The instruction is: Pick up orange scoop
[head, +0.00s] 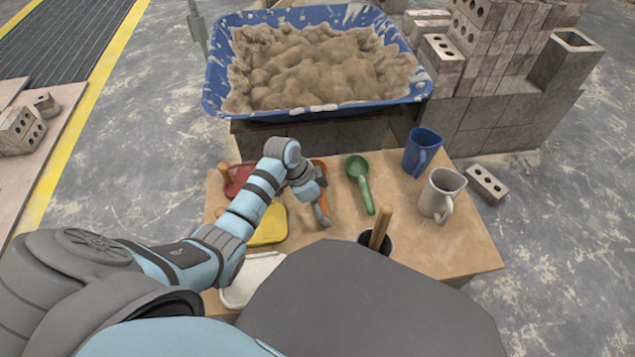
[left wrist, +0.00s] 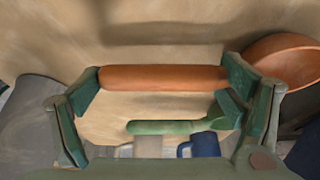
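The orange scoop (head: 322,210) lies on the work table in the head view, its handle toward me and its bowl partly hidden behind my gripper. My left gripper (head: 312,196) is over it. In the left wrist view the orange handle (left wrist: 163,78) runs across the gap between the two spread fingers of the left gripper (left wrist: 158,95). The orange bowl (left wrist: 284,60) shows beyond the right finger. The fingers are wide apart and not closed on the handle; whether they touch it I cannot tell. My right gripper is not in view.
A green scoop (head: 361,180) lies right of the orange one. A blue jug (head: 421,152) and a beige jug (head: 440,195) stand farther right. Red (head: 240,178) and yellow (head: 268,224) tools lie left. A blue mortar tub (head: 215,90) stands behind the table (head: 465,245).

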